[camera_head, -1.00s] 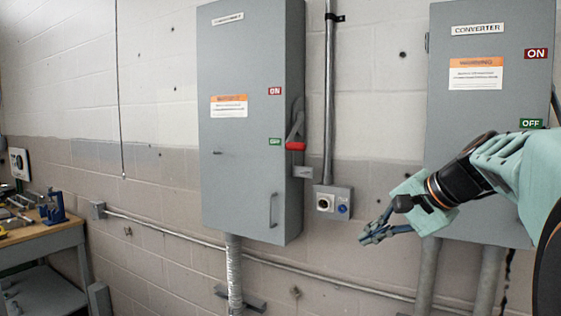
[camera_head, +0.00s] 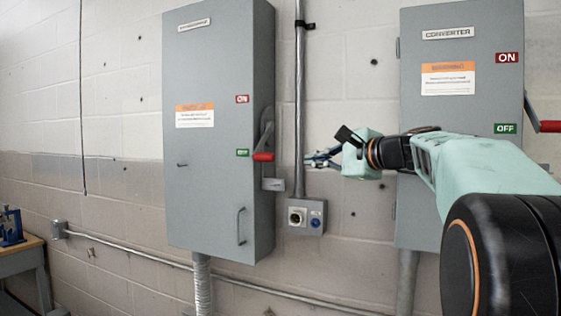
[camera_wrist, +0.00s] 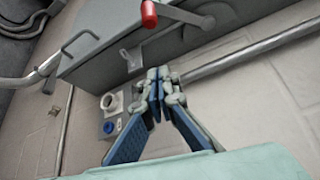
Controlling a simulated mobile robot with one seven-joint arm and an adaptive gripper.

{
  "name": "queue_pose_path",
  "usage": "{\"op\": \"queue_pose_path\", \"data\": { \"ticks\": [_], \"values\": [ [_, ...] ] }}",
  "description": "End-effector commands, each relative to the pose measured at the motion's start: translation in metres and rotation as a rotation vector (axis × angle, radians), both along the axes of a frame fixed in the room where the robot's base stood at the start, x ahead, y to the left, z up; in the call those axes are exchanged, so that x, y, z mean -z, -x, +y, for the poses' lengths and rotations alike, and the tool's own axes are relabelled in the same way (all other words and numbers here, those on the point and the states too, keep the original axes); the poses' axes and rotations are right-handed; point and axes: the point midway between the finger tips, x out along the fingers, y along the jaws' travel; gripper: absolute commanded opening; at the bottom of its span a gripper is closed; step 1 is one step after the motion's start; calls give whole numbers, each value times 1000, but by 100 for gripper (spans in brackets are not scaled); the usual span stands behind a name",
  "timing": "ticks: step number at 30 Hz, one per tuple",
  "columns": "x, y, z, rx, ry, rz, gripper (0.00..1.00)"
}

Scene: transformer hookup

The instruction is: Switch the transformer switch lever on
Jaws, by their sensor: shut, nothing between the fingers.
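The left grey cabinet (camera_head: 212,120) bears the transformer switch lever (camera_head: 263,156) on its right side. The lever has a grey arm and a red grip hanging low, level with the green OFF sign (camera_head: 242,153) and below the red ON sign (camera_head: 242,99). My gripper (camera_head: 308,160) is shut and empty, to the right of the red grip with a gap between them. In the wrist view, the fingertips (camera_wrist: 160,84) are together and the red grip (camera_wrist: 149,14) is beyond them near the top edge. The gripper does not touch the lever.
A vertical conduit (camera_head: 300,80) runs beside the cabinet, with a small socket box (camera_head: 305,217) below my gripper. The converter cabinet (camera_head: 425,120) stands at right with its own red-gripped lever (camera_head: 548,126). A workbench (camera_head: 20,248) is at far left.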

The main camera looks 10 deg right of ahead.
Motion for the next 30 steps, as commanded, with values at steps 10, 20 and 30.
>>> {"op": "queue_pose_path", "data": {
  "ticks": [10, 20, 30],
  "values": [
    [4, -31, 15, -4, 1, 3, 0],
    [13, -93, 45, -4, 1, 2, 0],
    [4, -66, 68, -1, 3, 1, 0]
  ]
}}
